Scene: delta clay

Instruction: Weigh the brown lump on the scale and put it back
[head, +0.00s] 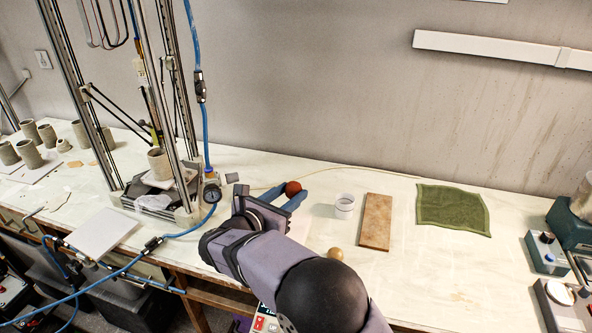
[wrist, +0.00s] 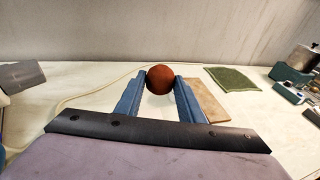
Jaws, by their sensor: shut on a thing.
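My gripper (head: 289,194) is shut on a reddish-brown round lump (head: 293,187), held between its blue fingertips. In the wrist view the lump (wrist: 160,78) sits at the tips of both fingers. It appears to be above the table, but its height is hard to judge. A pale flat patch (head: 299,228) shows partly behind my gripper; I cannot tell what it is. A device with a pale round top (head: 559,292) stands at the far right edge; I cannot tell whether it is the scale.
A tan ball (head: 335,254) is near the front edge. A tall frame with blue hoses (head: 206,120) stands left. A small grey block (head: 232,177) lies behind.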

